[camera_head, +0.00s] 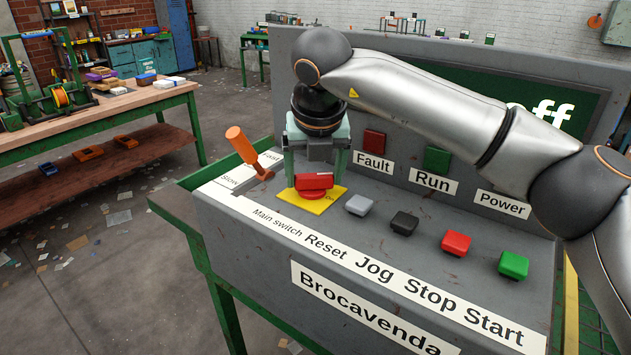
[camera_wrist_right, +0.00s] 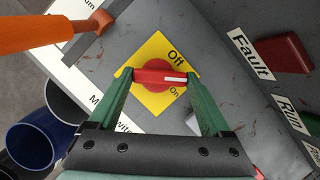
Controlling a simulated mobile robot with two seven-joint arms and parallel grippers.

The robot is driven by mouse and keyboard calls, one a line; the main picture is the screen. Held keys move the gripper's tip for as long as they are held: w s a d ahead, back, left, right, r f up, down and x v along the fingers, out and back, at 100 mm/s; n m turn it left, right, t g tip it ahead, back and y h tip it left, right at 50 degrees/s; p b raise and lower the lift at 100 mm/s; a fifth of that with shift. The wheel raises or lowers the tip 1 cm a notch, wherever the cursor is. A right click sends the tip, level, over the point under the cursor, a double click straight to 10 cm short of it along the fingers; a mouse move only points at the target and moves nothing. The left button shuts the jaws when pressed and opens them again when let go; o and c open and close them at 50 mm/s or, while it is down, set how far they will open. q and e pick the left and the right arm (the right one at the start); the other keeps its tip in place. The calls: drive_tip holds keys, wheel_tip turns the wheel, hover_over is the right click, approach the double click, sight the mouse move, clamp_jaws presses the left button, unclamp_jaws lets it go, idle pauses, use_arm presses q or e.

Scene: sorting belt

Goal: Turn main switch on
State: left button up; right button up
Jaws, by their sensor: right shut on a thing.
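The main switch (camera_head: 314,183) is a red rotary knob on a yellow plate (camera_head: 320,204) at the left part of the grey console. In the right wrist view the knob (camera_wrist_right: 160,77) has a bar handle with a white mark at its right end. The plate reads "Off" above and "On" to the lower right; the white mark lies between the two words. My right gripper (camera_wrist_right: 158,78) has its green fingers shut on the ends of the knob's bar. In the head view the right gripper (camera_head: 315,165) stands above the switch. My left gripper is not in view.
An orange-handled lever (camera_head: 241,146) stands just left of the switch. Grey (camera_head: 359,205), black (camera_head: 404,223), red (camera_head: 456,243) and green (camera_head: 513,264) buttons run to the right. The display (camera_head: 548,118) shows "off", partly behind my arm.

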drive_tip(key=m+h, duration=0.1)
drive_tip(key=m, duration=0.2)
drive_tip(key=shift+a+r, duration=0.1)
drive_tip(key=shift+a, duration=0.05)
drive_tip(key=m, duration=0.2)
drive_tip(key=m+h, duration=0.1)
drive_tip(key=shift+a+m+g+h, duration=0.1)
drive_tip(key=shift+m+g+h, duration=0.2)
drive_tip(key=shift+m, duration=0.1)
use_arm(q)
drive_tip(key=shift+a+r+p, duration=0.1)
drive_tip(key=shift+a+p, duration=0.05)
drive_tip(key=shift+p, duration=0.2)
use_arm(e)
drive_tip(key=shift+m+h, duration=0.3)
drive_tip(key=shift+m, duration=0.5)
drive_tip(key=o, duration=0.9)
drive_tip(key=shift+o, duration=1.3)
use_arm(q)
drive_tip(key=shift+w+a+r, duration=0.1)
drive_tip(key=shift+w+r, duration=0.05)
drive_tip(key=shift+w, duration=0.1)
